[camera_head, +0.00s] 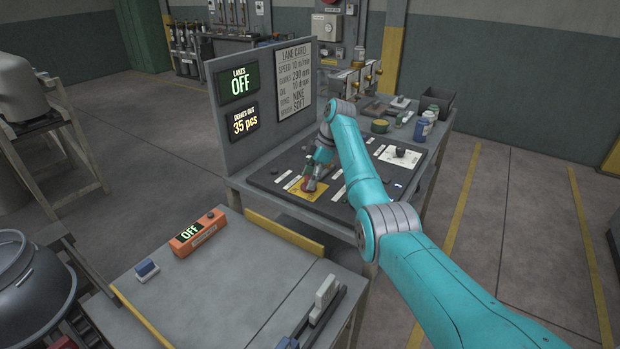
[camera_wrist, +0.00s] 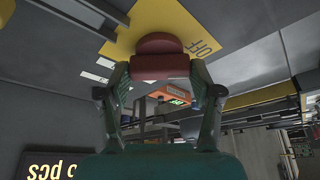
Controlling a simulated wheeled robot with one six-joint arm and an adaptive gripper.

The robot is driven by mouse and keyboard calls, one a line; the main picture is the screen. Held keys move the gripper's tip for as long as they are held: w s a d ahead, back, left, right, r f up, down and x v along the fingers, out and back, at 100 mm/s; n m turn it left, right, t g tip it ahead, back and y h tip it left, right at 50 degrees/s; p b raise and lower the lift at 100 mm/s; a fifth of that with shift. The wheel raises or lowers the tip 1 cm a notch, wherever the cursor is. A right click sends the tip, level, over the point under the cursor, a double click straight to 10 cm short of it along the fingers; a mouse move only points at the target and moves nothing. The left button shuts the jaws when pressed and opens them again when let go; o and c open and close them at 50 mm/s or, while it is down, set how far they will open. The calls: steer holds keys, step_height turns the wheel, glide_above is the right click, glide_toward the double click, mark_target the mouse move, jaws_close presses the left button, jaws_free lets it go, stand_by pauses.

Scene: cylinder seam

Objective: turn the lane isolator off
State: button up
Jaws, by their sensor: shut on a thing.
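The lane isolator shows in the wrist view as a dark red rotary knob (camera_wrist: 160,62) on a yellow plate (camera_wrist: 195,18). Black lettering that appears to read OFF lies beside the knob. My gripper (camera_wrist: 161,76) is shut on the knob, one finger on each side. In the head view my gripper (camera_head: 311,184) reaches down to the yellow plate (camera_head: 318,194) on the dark panel, and it hides most of the knob. A display (camera_head: 238,83) on the upright board reads LANES OFF in green. The knob's exact pointing is hard to tell.
The upright grey board (camera_head: 214,125) stands left of the panel, with a lane card (camera_head: 294,82). A second display (camera_head: 243,121) reads 35 pcs. An orange box (camera_head: 198,232) reading OFF sits on the front table. Jars and tins (camera_head: 422,128) stand right of the panel.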

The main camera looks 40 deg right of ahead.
stand_by(0.5)
steer(key=o, duration=1.1)
steer(key=shift+o, duration=0.2)
steer(key=shift+d+r, duration=0.1)
steer(key=v, duration=1.1)
steer(key=shift+r, duration=0.35)
steer(key=shift+d, duration=0.1)
